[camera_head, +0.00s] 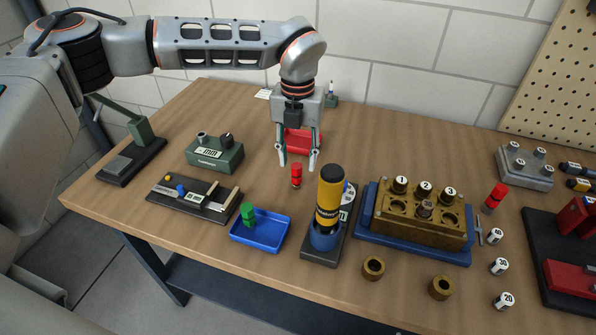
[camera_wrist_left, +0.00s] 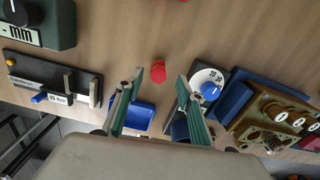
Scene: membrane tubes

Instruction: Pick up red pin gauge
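A small red pin gauge (camera_head: 296,176) stands upright on the wooden table, behind the blue tray. A second red cylinder (camera_head: 495,196) stands at the right, beside the brass block. My left gripper (camera_head: 297,163) points down with its fingers apart and empty, its tips just above or behind the first red pin. In the left wrist view the red pin (camera_wrist_left: 158,71) shows in the gap between the open fingers (camera_wrist_left: 160,80), touching neither. How far below the tips it stands is hard to tell. My right gripper is not in view.
A blue tray (camera_head: 262,243) holds a green pin. A black and yellow cylinder (camera_head: 329,193) stands tall just right of the red pin. A brass block (camera_head: 420,232) sits farther right. A red box (camera_head: 300,141) lies behind the gripper. Bare wood surrounds the pin.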

